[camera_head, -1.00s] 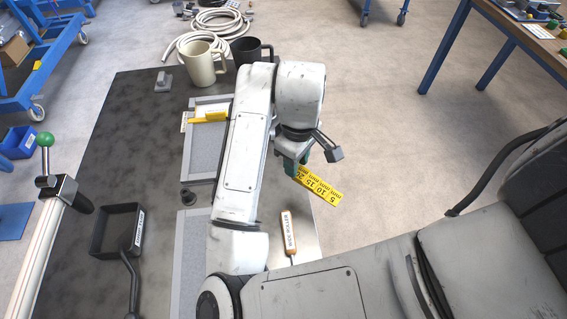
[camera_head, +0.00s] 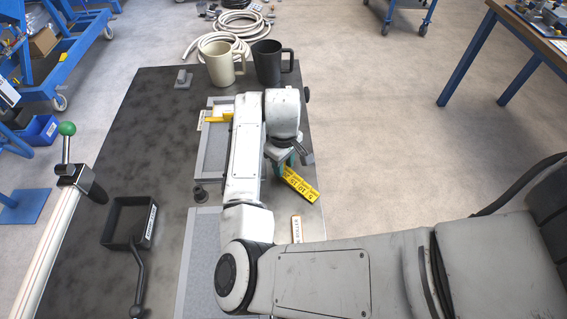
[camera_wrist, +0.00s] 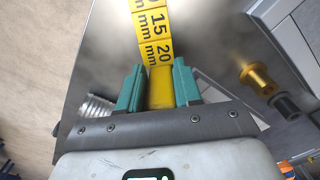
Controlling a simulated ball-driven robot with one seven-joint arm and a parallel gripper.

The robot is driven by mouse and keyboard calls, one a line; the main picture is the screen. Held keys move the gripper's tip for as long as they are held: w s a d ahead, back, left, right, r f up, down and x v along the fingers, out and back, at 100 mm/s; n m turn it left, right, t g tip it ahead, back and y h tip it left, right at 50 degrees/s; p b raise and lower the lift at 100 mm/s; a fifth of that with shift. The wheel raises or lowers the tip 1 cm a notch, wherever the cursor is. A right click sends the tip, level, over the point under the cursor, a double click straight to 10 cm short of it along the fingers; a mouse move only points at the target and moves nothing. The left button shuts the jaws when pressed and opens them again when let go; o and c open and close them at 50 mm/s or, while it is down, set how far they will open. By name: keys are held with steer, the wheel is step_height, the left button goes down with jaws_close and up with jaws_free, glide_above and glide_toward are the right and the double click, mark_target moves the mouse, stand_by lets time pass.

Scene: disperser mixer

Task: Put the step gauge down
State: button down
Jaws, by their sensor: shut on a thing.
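The step gauge (camera_head: 299,185) is a yellow strip with black numbers and "mm" marks. It sticks out from my gripper (camera_head: 284,164) near the table's right edge in the head view. In the wrist view my gripper (camera_wrist: 159,88) has its two green fingers shut on the gauge's near end, and the gauge (camera_wrist: 152,38) extends away from them past the 20 and 15 marks. I cannot tell whether the gauge touches the table surface below it. Part of the gripper is hidden behind the arm in the head view.
The dark table (camera_head: 150,120) holds grey trays (camera_head: 203,240), a black square frame (camera_head: 122,222) and a labelled roller (camera_head: 296,229). A cream mug (camera_head: 218,64) and a black mug (camera_head: 267,62) stand at the back. In the wrist view a brass fitting (camera_wrist: 258,78) lies to the right.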

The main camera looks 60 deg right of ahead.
steer(key=shift+f, duration=0.2)
steer(key=shift+f, duration=0.15)
steer(key=c, duration=0.8)
jaws_free()
step_height(320, 180, up, 12)
steer(key=shift+r, duration=0.15)
stand_by(0.4)
